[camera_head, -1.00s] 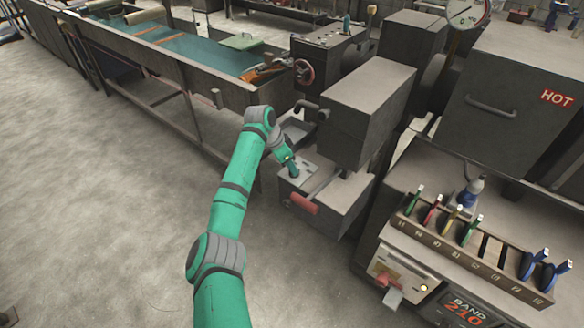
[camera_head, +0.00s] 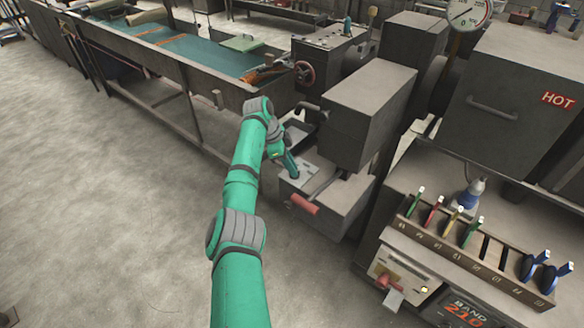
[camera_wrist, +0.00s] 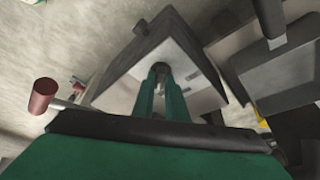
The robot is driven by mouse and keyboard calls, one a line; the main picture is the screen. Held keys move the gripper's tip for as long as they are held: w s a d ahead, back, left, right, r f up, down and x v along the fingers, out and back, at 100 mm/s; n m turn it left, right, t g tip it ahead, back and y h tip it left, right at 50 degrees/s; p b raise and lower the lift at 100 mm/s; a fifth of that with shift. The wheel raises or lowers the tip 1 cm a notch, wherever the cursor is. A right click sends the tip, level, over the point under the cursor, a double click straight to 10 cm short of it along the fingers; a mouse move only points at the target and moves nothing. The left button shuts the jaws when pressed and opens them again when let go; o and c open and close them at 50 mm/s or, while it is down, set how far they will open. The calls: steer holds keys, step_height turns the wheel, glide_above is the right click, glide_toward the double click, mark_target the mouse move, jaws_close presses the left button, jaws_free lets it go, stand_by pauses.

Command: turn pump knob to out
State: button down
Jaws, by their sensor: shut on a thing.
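The pump is a grey box-shaped unit (camera_head: 330,212) with a pale plate (camera_head: 309,168) on its top, low at the middle of the head view. The plate also shows in the wrist view (camera_wrist: 120,95). A small dark knob (camera_wrist: 160,67) stands on that plate. The two green fingers of my gripper (camera_wrist: 162,80) are shut on the knob from either side and hide most of it. In the head view my gripper (camera_head: 293,173) reaches down to the plate. The knob is hidden there, and I cannot read its setting.
A red-ended lever (camera_head: 304,204) sticks out beside the plate. A large grey block (camera_head: 368,95) overhangs on the right. A bench with a tool rack (camera_head: 470,255) stands at right front. A long teal-topped trough (camera_head: 190,50) lies behind. The floor at left is clear.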

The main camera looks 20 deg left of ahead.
steer(key=shift+d, duration=0.15)
steer(key=c, duration=1.8)
jaws_free()
steer(key=shift+o, duration=0.2)
steer(key=shift+r, duration=0.1)
steer(key=v, duration=1)
steer(key=shift+r, duration=0.35)
steer(key=shift+f, duration=0.1)
